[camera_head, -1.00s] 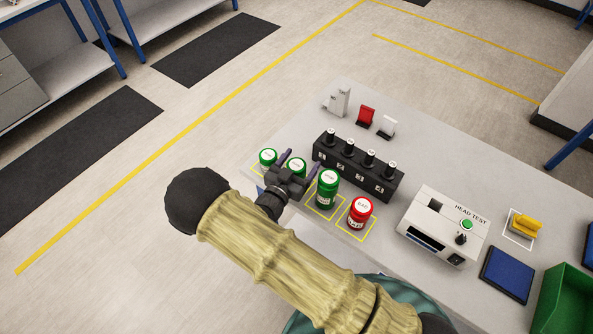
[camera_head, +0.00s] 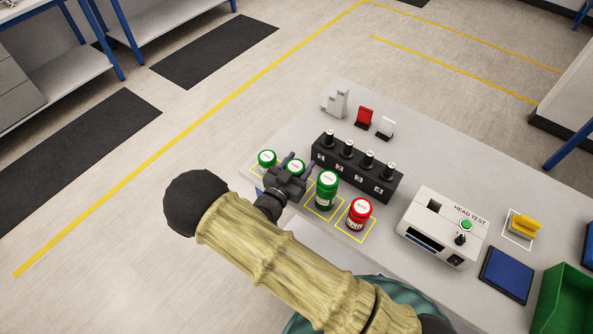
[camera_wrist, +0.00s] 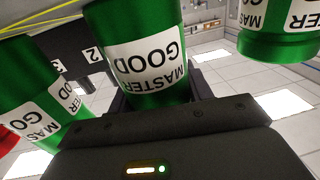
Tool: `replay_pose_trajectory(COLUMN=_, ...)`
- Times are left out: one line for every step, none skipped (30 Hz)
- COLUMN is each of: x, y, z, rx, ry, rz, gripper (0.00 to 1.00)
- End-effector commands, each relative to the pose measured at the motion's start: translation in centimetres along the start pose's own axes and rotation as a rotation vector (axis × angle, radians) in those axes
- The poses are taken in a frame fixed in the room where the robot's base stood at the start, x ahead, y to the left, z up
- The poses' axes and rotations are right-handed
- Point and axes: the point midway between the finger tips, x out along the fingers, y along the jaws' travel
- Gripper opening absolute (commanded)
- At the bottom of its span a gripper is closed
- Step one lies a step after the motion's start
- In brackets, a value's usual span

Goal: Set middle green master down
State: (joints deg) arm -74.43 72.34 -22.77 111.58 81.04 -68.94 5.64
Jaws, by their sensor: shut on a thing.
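The middle green master (camera_head: 296,168) is a green jar with a white lid label, between two other green masters on the table's front edge. In the wrist view its "MASTER GOOD" label (camera_wrist: 150,62) faces me. My gripper (camera_head: 297,172) is shut on it, one finger on each side. Its base is hidden behind my gripper, so I cannot tell whether it touches the table. One green master (camera_head: 266,160) stands to its left and a larger-looking one (camera_head: 326,190) to its right, both close to the fingers.
A red jar (camera_head: 359,214) stands further right in a yellow-outlined square. The head test box (camera_head: 444,229), blue pad (camera_head: 507,273) and green bin (camera_head: 568,305) are to the right.

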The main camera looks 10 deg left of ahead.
Motion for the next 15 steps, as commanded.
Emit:
replay_pose_trajectory(x=0.0, y=0.0, z=-0.1, rx=0.001, ry=0.001, rz=0.000, gripper=0.12)
replay_pose_trajectory(x=0.0, y=0.0, z=-0.2, rx=0.001, ry=0.001, rz=0.000, gripper=0.12)
replay_pose_trajectory(x=0.0, y=0.0, z=-0.3, rx=0.001, ry=0.002, rz=0.000, gripper=0.12)
replay_pose_trajectory(x=0.0, y=0.0, z=-0.4, rx=0.001, ry=0.002, rz=0.000, gripper=0.12)
replay_pose_trajectory(x=0.0, y=0.0, z=-0.6, rx=0.002, ry=0.002, rz=0.000, gripper=0.12)
replay_pose_trajectory(x=0.0, y=0.0, z=-0.9, rx=0.002, ry=0.002, rz=0.001, gripper=0.12)
replay_pose_trajectory(x=0.0, y=0.0, z=-1.1, rx=0.002, ry=0.002, rz=0.001, gripper=0.12)
replay_pose_trajectory(x=0.0, y=0.0, z=-1.4, rx=0.002, ry=0.002, rz=0.001, gripper=0.12)
replay_pose_trajectory(x=0.0, y=0.0, z=-1.9, rx=0.004, ry=0.002, rz=0.002, gripper=0.12)
replay_pose_trajectory(x=0.0, y=0.0, z=-2.2, rx=0.004, ry=0.002, rz=0.002, gripper=0.12)
replay_pose_trajectory(x=0.0, y=0.0, z=-2.6, rx=0.004, ry=0.001, rz=0.002, gripper=0.12)
replay_pose_trajectory(x=0.0, y=0.0, z=-3.2, rx=0.005, ry=0.001, rz=0.001, gripper=0.12)
replay_pose_trajectory(x=0.0, y=-0.1, z=-3.7, rx=0.005, ry=0.001, rz=0.001, gripper=0.12)
replay_pose_trajectory(x=0.0, y=-0.1, z=-4.2, rx=0.005, ry=0.001, rz=0.001, gripper=0.12)
replay_pose_trajectory(x=0.0, y=0.0, z=-4.9, rx=0.006, ry=0.001, rz=0.001, gripper=0.12)
